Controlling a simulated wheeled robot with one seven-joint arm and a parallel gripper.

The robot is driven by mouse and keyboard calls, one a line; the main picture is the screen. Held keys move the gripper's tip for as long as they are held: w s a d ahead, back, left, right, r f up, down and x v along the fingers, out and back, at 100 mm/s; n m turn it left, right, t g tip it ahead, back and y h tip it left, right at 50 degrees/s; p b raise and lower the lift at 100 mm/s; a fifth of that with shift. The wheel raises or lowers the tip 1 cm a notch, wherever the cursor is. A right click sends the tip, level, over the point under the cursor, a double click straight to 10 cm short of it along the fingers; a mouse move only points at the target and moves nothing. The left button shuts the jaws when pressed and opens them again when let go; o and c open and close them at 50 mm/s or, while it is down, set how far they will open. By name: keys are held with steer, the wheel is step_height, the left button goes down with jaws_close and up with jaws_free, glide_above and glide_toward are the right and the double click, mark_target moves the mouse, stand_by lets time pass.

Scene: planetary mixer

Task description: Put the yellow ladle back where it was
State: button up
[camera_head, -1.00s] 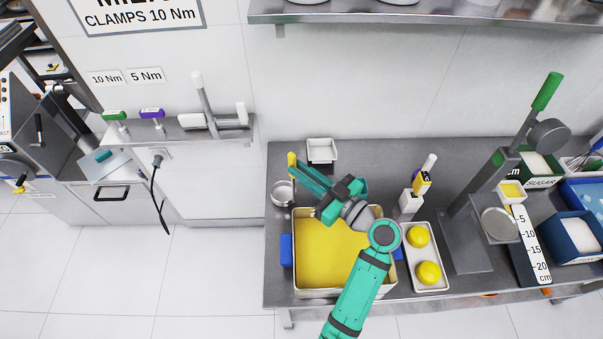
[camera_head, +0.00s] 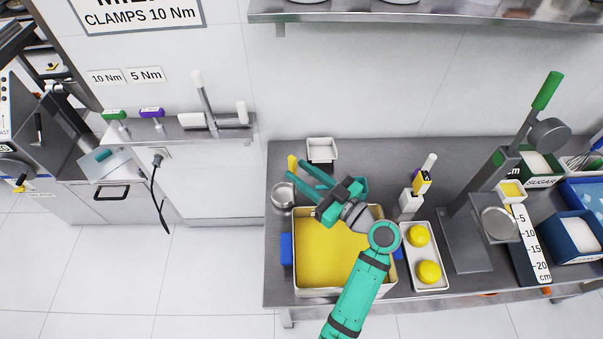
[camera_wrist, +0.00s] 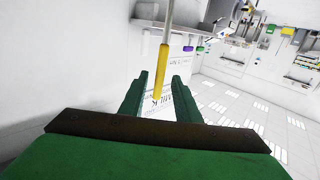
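The yellow ladle handle (camera_head: 292,163) rises at the back left of the table, above a round metal cup (camera_head: 283,193). I cannot tell whether that cup is the ladle's bowl or a holder. My gripper (camera_head: 307,178) is just right of the handle in the head view, with its fingers spread. In the wrist view the yellow handle (camera_wrist: 161,72) stands between my two fingertips (camera_wrist: 160,76), with a gap on each side. A thin metal shaft extends from the handle to the top edge of that view.
A tub of yellow contents (camera_head: 325,290) lies below my arm. A small white tray (camera_head: 321,144) is behind my gripper. A tray with two yellow balls (camera_head: 424,283) and a lever device (camera_head: 468,240) stand to the right. A wall shelf (camera_head: 430,14) hangs above.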

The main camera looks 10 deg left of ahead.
steer(key=v, duration=1.2)
steer(key=shift+a, duration=0.15)
